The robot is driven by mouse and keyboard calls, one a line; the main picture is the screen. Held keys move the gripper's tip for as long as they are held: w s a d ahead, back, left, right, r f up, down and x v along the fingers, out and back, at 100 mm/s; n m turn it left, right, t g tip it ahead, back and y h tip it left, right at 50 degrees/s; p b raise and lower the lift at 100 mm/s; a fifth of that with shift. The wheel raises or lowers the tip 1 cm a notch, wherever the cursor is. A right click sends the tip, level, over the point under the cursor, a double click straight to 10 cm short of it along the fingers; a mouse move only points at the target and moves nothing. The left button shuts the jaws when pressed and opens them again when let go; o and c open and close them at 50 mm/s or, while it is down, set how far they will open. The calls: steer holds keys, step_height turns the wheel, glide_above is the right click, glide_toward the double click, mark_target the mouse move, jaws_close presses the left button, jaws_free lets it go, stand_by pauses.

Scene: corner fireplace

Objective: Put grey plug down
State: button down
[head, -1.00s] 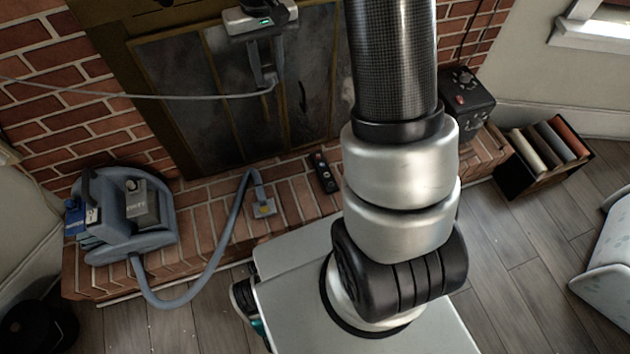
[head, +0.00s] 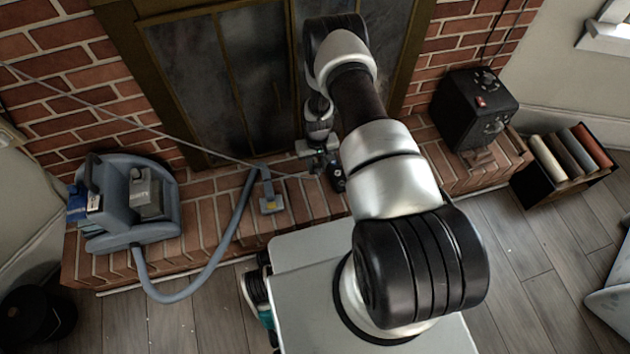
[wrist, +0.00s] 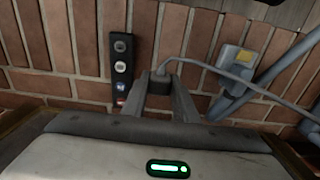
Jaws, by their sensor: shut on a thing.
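My gripper (wrist: 162,88) is shut on the grey plug (wrist: 159,84) in the wrist view. The plug sits between the fingertips, over the brick hearth (wrist: 60,88). I cannot tell whether it touches the bricks. A grey cord (wrist: 215,68) leaves the plug and runs to the right. In the head view my gripper (head: 318,165) is low over the hearth, in front of the fireplace doors. The plug is too small to make out clearly there. The cord (head: 125,112) slopes down to it from the left wall.
A black strip with round knobs (wrist: 121,65) lies close left of the plug. The blue-grey carpet cleaner (head: 125,205) stands on the left hearth, its hose nozzle (head: 270,198) near my gripper. A black heater box (head: 472,110) and a sample rack (head: 565,165) are right.

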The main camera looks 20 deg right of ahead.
steer(key=b, duration=0.3)
glide_above(317, 187)
step_height(317, 187, down, 10)
steer(key=shift+r, duration=0.2)
steer(key=shift+f, duration=0.1)
steer(key=shift+f, duration=0.55)
steer(key=c, duration=1.4)
jaws_free()
